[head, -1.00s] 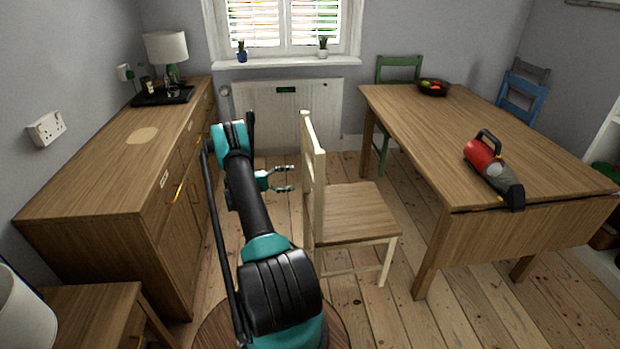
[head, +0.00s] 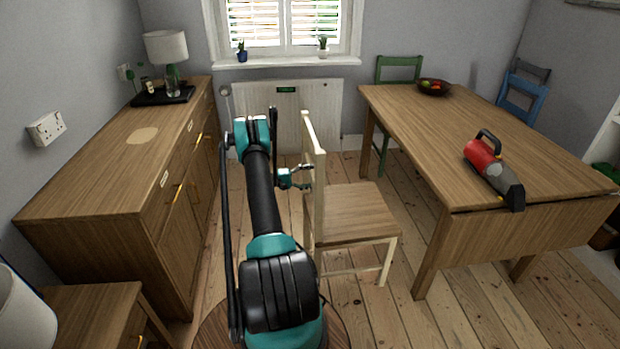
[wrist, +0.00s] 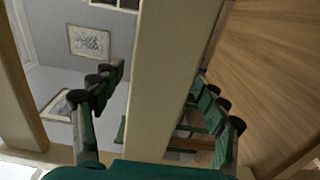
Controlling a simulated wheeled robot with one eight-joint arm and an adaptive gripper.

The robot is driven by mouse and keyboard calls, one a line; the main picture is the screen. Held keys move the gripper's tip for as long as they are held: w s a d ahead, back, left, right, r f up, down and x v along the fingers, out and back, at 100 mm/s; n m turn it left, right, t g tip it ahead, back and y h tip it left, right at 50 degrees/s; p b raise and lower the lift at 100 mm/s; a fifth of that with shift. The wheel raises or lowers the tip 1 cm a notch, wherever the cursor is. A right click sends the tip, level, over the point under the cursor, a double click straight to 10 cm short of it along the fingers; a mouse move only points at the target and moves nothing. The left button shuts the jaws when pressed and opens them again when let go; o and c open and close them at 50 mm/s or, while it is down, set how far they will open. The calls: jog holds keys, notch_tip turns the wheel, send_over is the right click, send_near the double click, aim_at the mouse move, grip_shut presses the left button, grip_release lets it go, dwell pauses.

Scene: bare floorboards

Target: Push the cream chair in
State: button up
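The cream chair (head: 352,213) stands on the floorboards left of the wooden table (head: 430,125). Its seat faces the table and its tall back is on the left, with a gap between seat and table. My gripper (head: 305,178) is at the left side of the chair back, above seat height, fingers pointing right toward the table. In the wrist view my gripper (wrist: 160,112) is open, its fingers on either side of an upright cream bar (wrist: 172,75) of the chair back. Contact with the bar cannot be told.
A wooden sideboard (head: 110,150) runs along the left, with a lamp (head: 166,50) and black tray on it. A green chair (head: 397,70) and a blue chair (head: 522,97) stand at the table. A red handheld vacuum (head: 490,168) and a bowl (head: 433,88) sit on the table.

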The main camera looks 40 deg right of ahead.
grip_shut()
dwell(0.9)
